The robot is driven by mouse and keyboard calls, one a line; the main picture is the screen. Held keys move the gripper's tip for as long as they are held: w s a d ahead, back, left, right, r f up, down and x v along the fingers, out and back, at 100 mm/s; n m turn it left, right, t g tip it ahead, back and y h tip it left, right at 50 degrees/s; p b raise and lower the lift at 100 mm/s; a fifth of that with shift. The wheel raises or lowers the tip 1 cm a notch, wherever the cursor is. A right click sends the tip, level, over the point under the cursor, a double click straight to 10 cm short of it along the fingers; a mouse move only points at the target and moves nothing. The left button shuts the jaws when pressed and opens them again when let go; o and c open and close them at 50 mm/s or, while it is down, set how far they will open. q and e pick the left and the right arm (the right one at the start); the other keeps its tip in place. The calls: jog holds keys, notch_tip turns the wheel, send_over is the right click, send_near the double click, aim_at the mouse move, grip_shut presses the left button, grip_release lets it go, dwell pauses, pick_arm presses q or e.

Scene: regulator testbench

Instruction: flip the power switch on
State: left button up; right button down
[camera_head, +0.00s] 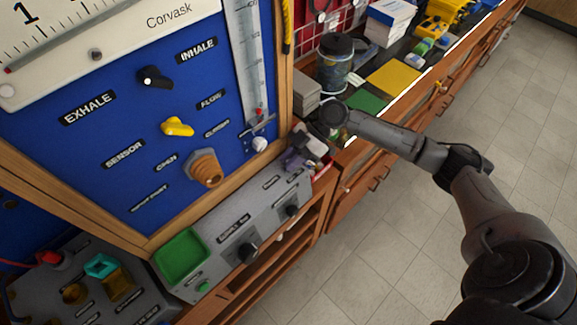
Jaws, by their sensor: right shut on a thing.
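The grey control console (262,212) slopes below the blue panel. A bit of red (321,170) shows just beside the jaws. I cannot make out the power switch or its position. My left gripper is not in view.
The blue panel (110,135) carries a black knob (154,78), a yellow knob (177,127) and a brass fitting (205,168). A dark jar (334,65) stands behind my right arm. A lower grey unit (85,290) is at bottom left. Tiled floor (385,260) is clear.

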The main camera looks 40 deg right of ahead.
jog(key=shift+d+f+y+b, duration=0.2)
jog(key=shift+y+b, duration=0.5)
jog(key=shift+b, duration=0.25)
jog(key=shift+d+f+y+b, duration=0.15)
jog(key=shift+y+b, duration=0.55)
jog(key=shift+b, duration=0.2)
jog(key=shift+r+b, duration=0.1)
jog(key=shift+b, duration=0.2)
jog(key=shift+d, duration=0.1)
jog(key=shift+y, duration=0.3)
jog(key=c, duration=1.1)
grip_release()
jog(key=shift+d, duration=0.1)
